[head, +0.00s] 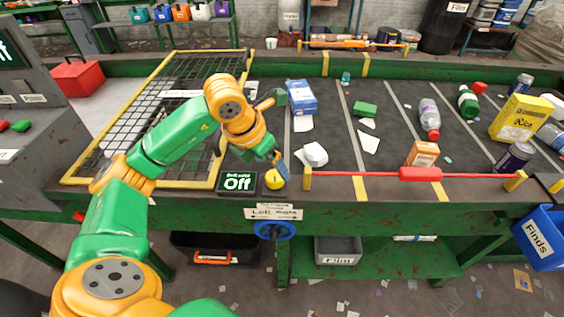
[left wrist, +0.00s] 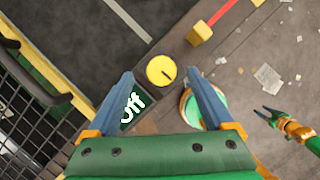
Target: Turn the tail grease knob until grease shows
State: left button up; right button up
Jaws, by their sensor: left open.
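A round yellow knob (head: 274,180) with a dark pointer line sits on the near belt edge, right of a screen (head: 237,182) reading Off. In the left wrist view the knob (left wrist: 161,71) lies between and just beyond the fingertips. No grease shows on it. I cannot read a label naming it. My left gripper (head: 279,164) is open above the knob, its blue-grey fingers spread, holding nothing. A blue handwheel (head: 274,230) is on the frame below, under a sign (head: 273,212) reading Left. My right gripper (left wrist: 268,116) is open, away from the belt, in the left wrist view.
A red bar (head: 350,173) runs along the belt edge just right of the knob. A mesh guard (head: 130,150) with yellow frame stands left. Bottles, boxes and cans lie on the belt. A white crumpled item (head: 315,154) is near the gripper.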

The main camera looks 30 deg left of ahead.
aim_at(274, 176)
pick_arm(q)
jog(key=shift+s+d+f+p, duration=0.1)
jog(key=shift+s+f+p, duration=0.05)
jog(key=shift+f, duration=0.4)
jog(key=shift+s+d+f+p, duration=0.1)
jog(key=shift+s+f+p, duration=0.05)
jog(key=shift+f, duration=0.4)
jog(key=shift+w+a+f, duration=0.1)
jog(key=shift+w+f, duration=0.45)
jog(key=shift+f, duration=0.2)
jog(key=shift+w+f, duration=0.15)
jog(key=shift+w, duration=0.15)
jog(key=shift+s, duration=0.2)
jog(key=c, duration=0.7)
grip_shut()
pick_arm(e)
jog(key=shift+s+r, duration=0.4)
jog(key=shift+s, duration=0.15)
jog(key=shift+f, duration=0.1)
